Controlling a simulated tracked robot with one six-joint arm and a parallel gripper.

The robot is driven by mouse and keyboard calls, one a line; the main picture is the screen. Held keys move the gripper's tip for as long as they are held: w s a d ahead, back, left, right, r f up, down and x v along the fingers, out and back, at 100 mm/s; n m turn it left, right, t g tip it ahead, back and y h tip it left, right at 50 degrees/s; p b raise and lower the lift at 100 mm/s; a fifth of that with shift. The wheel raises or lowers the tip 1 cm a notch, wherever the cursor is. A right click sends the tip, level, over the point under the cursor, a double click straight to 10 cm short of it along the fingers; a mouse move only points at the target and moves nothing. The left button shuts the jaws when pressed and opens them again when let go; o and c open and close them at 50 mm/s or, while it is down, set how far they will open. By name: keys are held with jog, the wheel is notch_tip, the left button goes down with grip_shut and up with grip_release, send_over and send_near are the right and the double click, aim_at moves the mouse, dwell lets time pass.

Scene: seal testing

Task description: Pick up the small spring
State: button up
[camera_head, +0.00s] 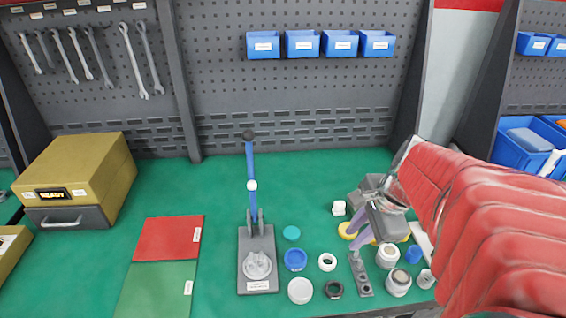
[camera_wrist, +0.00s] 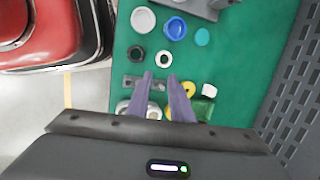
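I cannot clearly pick out the small spring in either view. My gripper (camera_head: 361,247) reaches down over the right part of the green mat, above a small grey strip with holes (camera_head: 361,276). In the wrist view, the two purple fingers of my gripper (camera_wrist: 160,78) are apart with nothing seen between them, and the grey strip (camera_wrist: 133,83) lies beneath and beside the tips. The fingers and the gripper body hide part of the mat and some small parts.
A lever press (camera_head: 258,262) stands left of the small parts. A white ring (camera_head: 327,262), a black ring (camera_head: 334,289), a blue cap (camera_head: 295,259) and white jars (camera_head: 388,257) lie close around my gripper. The mat behind the press is clear.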

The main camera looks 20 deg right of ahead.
jog(key=s+d+f+m+y, duration=0.1)
jog(key=s+d+f+m, duration=0.2)
jog(key=d+m, duration=0.6)
jog(key=shift+d+f+m, duration=0.15)
jog(key=shift+f+m, duration=0.2)
jog(key=shift+m, duration=0.05)
send_over(361, 261)
jog(key=s+d, duration=0.1)
jog(key=s, duration=0.2)
jog(key=shift+t, duration=0.3)
jog(key=shift+w+f, duration=0.15)
jog(key=shift+f, duration=1.85)
jog(key=shift+w+f, duration=0.1)
jog(key=shift+f, duration=1.85)
jog(key=shift+x, duration=2.65)
jog(key=shift+c, duration=0.3)
grip_shut()
